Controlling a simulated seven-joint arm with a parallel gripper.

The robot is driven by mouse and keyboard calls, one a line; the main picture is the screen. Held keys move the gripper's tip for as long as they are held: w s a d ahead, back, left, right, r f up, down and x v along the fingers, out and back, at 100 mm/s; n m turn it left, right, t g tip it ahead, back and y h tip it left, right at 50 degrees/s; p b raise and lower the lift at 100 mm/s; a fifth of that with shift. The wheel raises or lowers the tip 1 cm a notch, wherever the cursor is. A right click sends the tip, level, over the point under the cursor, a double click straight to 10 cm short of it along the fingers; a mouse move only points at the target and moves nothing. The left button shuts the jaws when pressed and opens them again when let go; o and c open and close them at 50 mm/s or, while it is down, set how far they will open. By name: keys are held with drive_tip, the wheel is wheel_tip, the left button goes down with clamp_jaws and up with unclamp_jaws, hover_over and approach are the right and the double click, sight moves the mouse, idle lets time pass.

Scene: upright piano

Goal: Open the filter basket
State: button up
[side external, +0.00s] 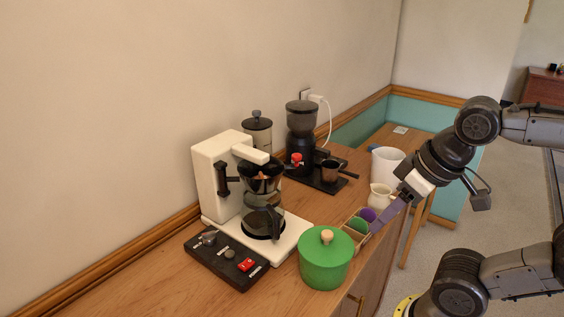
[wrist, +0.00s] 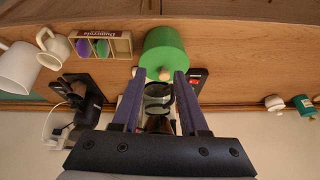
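The white coffee maker (side external: 212,172) stands on the wooden counter against the wall. Its dark filter basket (side external: 262,178) sits under the white top arm and above the glass carafe (side external: 264,222); it looks closed. In the wrist view the carafe (wrist: 158,92) shows between my fingers, and the basket behind it is mostly hidden by my gripper. My gripper (side external: 375,228) is to the right of the coffee maker, near the counter's front edge, apart from it. In the wrist view my gripper (wrist: 160,73) is open and empty, its two fingers spread.
A green lidded pot (side external: 326,262) stands between my gripper and the coffee maker. A box of coloured pods (side external: 357,241) lies by my fingers. A small jug (side external: 380,196), a white container (side external: 386,163) and a coffee grinder (side external: 301,121) stand behind. A black control board (side external: 226,258) lies in front.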

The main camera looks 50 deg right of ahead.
drive_tip(key=shift+o, duration=0.8)
drive_tip(key=w+r+m+g, duration=0.1)
drive_tip(key=w+r+m, duration=0.2)
drive_tip(key=r, duration=0.8)
drive_tip(key=shift+w+d+r, duration=0.3)
drive_tip(key=shift+w, duration=0.25)
drive_tip(key=w+d+r+m+g, duration=0.1)
drive_tip(key=w+r+m+g, duration=0.15)
drive_tip(key=w+r, duration=0.4)
drive_tip(key=m+g, duration=0.1)
drive_tip(key=m, duration=0.1)
hover_over(297, 155)
drive_tip(key=f, duration=0.2)
wheel_tip(297, 155, down, 13)
drive_tip(key=shift+f, duration=0.2)
drive_tip(key=shift+c, duration=0.3)
clamp_jaws()
